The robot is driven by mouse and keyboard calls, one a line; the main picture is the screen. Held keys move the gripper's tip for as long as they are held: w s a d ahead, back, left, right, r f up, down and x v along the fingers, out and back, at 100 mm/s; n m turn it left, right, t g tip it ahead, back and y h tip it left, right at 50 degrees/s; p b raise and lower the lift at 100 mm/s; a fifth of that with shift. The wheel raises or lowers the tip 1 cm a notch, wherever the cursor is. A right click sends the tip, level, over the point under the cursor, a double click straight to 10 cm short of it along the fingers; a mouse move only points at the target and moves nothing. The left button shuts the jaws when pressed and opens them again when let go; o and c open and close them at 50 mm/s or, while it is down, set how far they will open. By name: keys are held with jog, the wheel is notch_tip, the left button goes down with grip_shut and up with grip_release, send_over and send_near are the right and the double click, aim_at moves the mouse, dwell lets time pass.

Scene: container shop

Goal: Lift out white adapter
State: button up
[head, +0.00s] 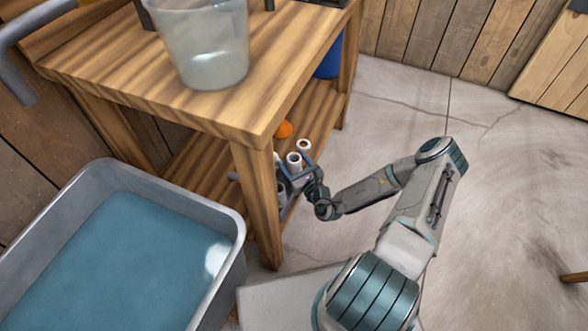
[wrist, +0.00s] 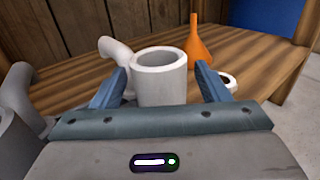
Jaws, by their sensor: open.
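A white, hollow, open-topped cylinder, which looks like the white adapter (wrist: 160,82), stands upright on the lower wooden shelf in the wrist view. It also shows in the head view (head: 294,160). My gripper (wrist: 163,72) is open, with one blue finger on each side of the cylinder. I cannot tell whether either finger touches it. Its lower part is hidden behind the gripper body. In the head view my gripper (head: 296,176) reaches in beside the table leg, which partly hides it.
A grey bent pipe (wrist: 113,54) is close left of the cylinder, with another grey piece (wrist: 14,115) at the left edge. A small white ring-topped piece (wrist: 229,80) and an orange funnel-like item (wrist: 197,45) are to the right. A table leg (head: 257,205) and grey tub (head: 238,226) are near.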

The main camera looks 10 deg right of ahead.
jog(key=c, duration=1.1)
jog(key=shift+r, duration=0.15)
